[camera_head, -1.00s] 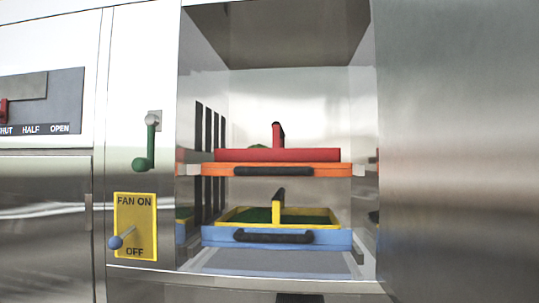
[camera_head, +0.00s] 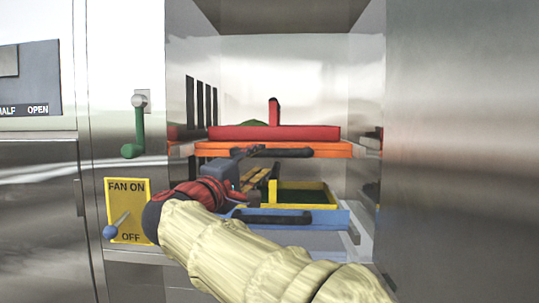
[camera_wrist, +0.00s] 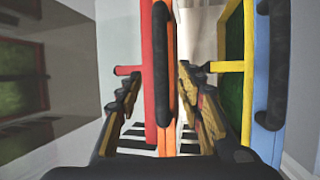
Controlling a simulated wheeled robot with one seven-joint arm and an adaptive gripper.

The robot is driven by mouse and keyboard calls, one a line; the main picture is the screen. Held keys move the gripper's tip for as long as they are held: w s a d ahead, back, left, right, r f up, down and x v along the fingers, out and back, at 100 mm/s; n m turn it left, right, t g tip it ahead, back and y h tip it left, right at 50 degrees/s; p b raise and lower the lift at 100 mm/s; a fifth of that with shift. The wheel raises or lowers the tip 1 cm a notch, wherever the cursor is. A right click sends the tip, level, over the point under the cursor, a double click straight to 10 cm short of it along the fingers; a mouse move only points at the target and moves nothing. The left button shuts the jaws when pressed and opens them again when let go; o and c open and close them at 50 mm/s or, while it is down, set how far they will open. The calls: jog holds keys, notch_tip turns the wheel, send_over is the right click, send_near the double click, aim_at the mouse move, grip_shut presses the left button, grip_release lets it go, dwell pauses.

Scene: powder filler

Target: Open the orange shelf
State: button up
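The orange shelf (camera_head: 330,150) is the upper of two shelves inside the open steel cabinet, with a black handle (camera_head: 287,152) along its front edge. A red tray (camera_head: 310,133) with a red upright handle stands on it. My gripper (camera_head: 258,168) is at the left part of the orange shelf's front and hides some of it. In the wrist view, turned sideways, the open fingers (camera_wrist: 160,105) lie on either side of the orange shelf (camera_wrist: 170,30) and its black handle (camera_wrist: 162,65). I see gaps between the fingers and the handle.
Below is a blue shelf (camera_head: 335,217) with its own black handle (camera_head: 270,216), bearing a yellow tray (camera_head: 331,196) close to my gripper. A green lever (camera_head: 140,130) and a yellow fan switch plate (camera_head: 135,187) are on the left. A steel panel (camera_head: 460,130) stands at the right.

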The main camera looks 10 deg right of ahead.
aim_at(270, 154)
jog(key=p+x, duration=0.4)
jog(key=x, duration=0.2)
jog(key=shift+w+d+r, duration=0.1)
jog(key=shift+w+d, duration=0.05)
jog(key=shift+d, duration=0.05)
jog(key=shift+w+d, duration=0.45)
jog(key=shift+w, duration=0.05)
jog(key=shift+c, duration=1.2)
grip_shut()
